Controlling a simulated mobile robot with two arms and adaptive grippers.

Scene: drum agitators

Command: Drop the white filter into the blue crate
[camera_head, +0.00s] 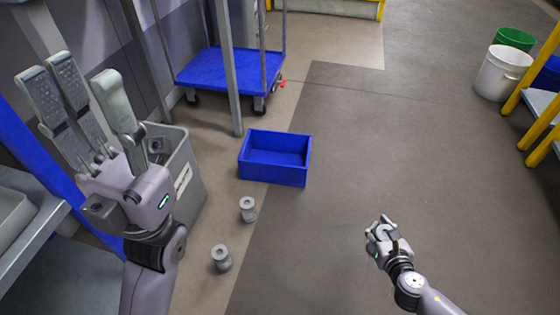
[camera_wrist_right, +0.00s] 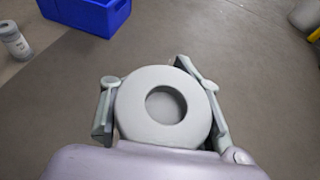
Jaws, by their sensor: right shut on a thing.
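The white filter (camera_wrist_right: 132,105), a thick cylinder with a round hole in its end, sits between the fingers of my right gripper (camera_wrist_right: 162,108), which is shut on it. In the head view my right gripper (camera_head: 382,230) is at the lower right, held to the right of and nearer than the blue crate. The blue crate (camera_head: 275,175) stands on the floor in the middle and looks empty. Its corner shows at the upper left of the right wrist view (camera_wrist_right: 88,14). My left gripper (camera_head: 88,98) is at the left, fingers apart and empty.
Two similar filters (camera_head: 248,209) (camera_head: 221,258) stand on the floor in front of the crate. A grey bin (camera_head: 185,175) stands left of the crate. A blue cart (camera_head: 225,72) is behind. White (camera_head: 500,75) and green (camera_head: 515,39) buckets stand far right. The floor between gripper and crate is clear.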

